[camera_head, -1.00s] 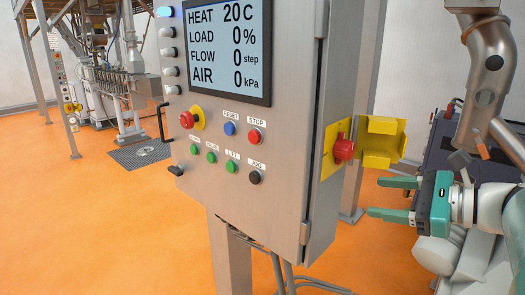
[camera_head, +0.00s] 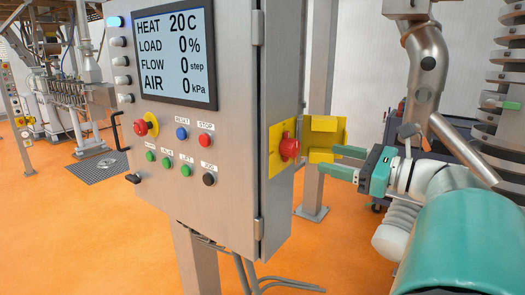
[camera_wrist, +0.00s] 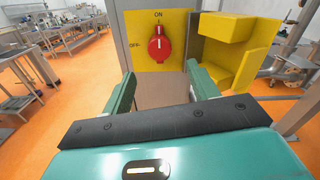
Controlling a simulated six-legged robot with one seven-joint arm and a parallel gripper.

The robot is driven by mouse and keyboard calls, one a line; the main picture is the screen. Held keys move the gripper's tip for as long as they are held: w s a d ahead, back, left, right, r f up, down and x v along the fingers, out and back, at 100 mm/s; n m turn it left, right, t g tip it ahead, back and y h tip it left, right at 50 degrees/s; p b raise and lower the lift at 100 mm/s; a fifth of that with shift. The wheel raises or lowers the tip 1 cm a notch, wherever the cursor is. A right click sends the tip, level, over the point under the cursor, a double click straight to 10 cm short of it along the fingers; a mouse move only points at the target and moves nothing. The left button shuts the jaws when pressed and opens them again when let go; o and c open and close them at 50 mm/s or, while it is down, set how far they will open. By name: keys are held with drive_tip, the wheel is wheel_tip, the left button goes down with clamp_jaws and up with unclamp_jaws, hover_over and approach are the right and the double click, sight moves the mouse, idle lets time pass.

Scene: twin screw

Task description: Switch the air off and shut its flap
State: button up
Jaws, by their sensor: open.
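The red air knob (camera_head: 289,147) sits on a yellow plate (camera_head: 274,160) on the right side of the steel cabinet. In the wrist view the knob (camera_wrist: 158,46) has its white mark upright, towards ON; OFF is printed to its left. The yellow flap (camera_head: 325,136) stands open, swung out from the plate; in the wrist view the flap (camera_wrist: 232,50) is to the right of the knob. My gripper (camera_head: 339,161) is open and empty, apart from the knob and facing it. In the wrist view its fingers (camera_wrist: 160,82) lie to either side below the knob.
The cabinet's front has a display (camera_head: 165,50) reading AIR 0 kPa, and several buttons. A steel post (camera_head: 313,185) stands behind the flap. A dark cabinet (camera_head: 455,150) is at the right. The orange floor is clear in front.

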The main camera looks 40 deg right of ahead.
sight(296, 150)
drive_tip(key=x, duration=0.8)
drive_tip(key=shift+w+a, duration=0.2)
drive_tip(key=shift+w, duration=0.15)
drive_tip(key=shift+c, duration=0.2)
drive_tip(key=c, duration=0.9)
